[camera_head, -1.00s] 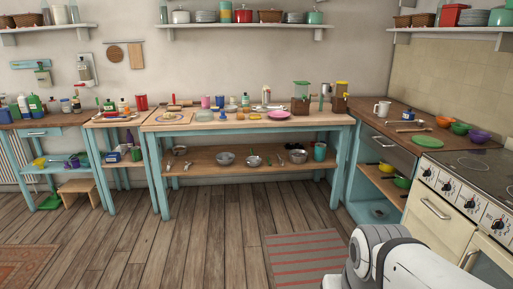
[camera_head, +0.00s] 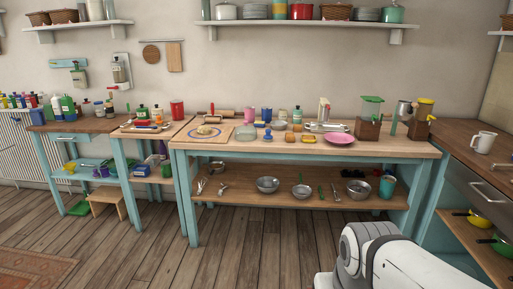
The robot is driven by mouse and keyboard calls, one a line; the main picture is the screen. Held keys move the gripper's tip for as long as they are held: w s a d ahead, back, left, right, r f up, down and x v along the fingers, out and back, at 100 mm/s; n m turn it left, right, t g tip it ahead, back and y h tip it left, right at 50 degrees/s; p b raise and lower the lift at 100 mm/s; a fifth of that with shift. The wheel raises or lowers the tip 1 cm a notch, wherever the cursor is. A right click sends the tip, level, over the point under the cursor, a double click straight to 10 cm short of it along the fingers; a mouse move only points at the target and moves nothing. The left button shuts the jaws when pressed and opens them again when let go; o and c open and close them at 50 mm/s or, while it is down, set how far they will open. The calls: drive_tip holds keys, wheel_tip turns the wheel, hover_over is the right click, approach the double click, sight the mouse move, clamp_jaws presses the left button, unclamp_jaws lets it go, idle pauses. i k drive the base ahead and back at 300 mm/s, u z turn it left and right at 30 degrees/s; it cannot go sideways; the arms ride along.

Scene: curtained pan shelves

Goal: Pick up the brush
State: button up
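I cannot pick out a brush for certain; many of the small items are too small to tell apart. The middle wooden worktop (camera_head: 200,146) holds a rolling pin (camera_head: 219,113), a pink plate (camera_head: 340,138), a small blue item (camera_head: 267,135) and other small things. The narrower table to its left (camera_head: 127,134) holds bottles and small tools. Longish utensils lie on the middle table's lower shelf (camera_head: 240,196). A white part of my arm shows at the bottom right. My gripper is not in view.
Bare wooden floor (camera_head: 150,248) lies before the tables. A small wooden stool (camera_head: 105,203) and a green item (camera_head: 78,208) are low at the left. A patterned rug (camera_head: 35,272) is at the lower left. A counter with a white mug (camera_head: 483,142) stands at the right.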

sight(268, 137)
drive_tip(key=u, duration=0.25)
drive_tip(key=i, duration=3.3)
drive_tip(key=u, duration=0.1)
